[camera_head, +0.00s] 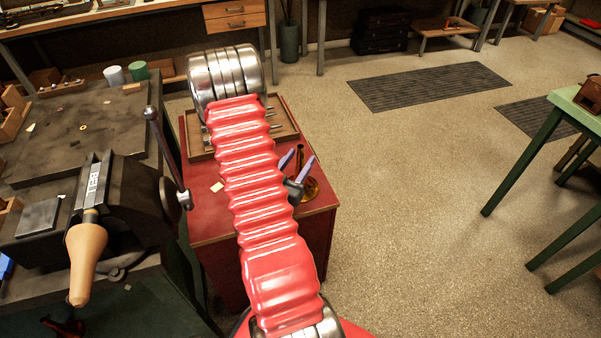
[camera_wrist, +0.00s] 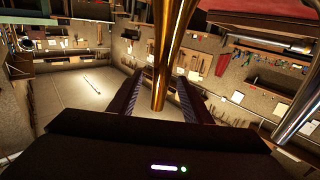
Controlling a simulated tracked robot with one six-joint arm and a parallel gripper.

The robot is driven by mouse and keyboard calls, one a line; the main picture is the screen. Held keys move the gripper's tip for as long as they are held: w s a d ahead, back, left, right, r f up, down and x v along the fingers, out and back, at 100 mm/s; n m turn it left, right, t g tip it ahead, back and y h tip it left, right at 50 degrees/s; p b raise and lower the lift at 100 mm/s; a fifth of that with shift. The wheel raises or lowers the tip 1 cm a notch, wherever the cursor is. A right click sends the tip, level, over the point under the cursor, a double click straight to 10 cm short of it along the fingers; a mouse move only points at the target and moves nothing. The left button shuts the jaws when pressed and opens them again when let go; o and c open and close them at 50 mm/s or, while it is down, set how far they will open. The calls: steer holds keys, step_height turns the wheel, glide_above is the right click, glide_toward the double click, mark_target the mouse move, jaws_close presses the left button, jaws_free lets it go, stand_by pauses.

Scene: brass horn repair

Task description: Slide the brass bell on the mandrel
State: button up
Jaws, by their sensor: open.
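The brass bell (camera_head: 309,187) is at the right edge of the red cabinet top, partly hidden behind my arm and gripper. My gripper (camera_head: 302,156) is open there, with its two purple-lined fingers beside the bell's narrow stem. In the wrist view, the brass stem (camera_wrist: 164,60) runs between the open fingers (camera_wrist: 160,85), with gaps visible on both sides. The mandrel (camera_head: 86,255) is a tan tapered cone clamped in a dark vise at the left. Its narrow end points down toward the front and is bare.
The red cabinet (camera_head: 213,228) carries a brown tray (camera_head: 191,133) with metal rods. The dark workbench (camera_head: 75,135) with the vise (camera_head: 135,200) and its upright handle (camera_head: 166,155) stands at left. A green table (camera_head: 565,100) is at right. Open floor (camera_head: 415,200) lies between.

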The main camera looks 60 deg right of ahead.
steer(key=shift+d, duration=0.1)
steer(key=d, duration=0.5)
stand_by(0.4)
steer(key=shift+c, duration=0.3)
jaws_close()
stand_by(0.5)
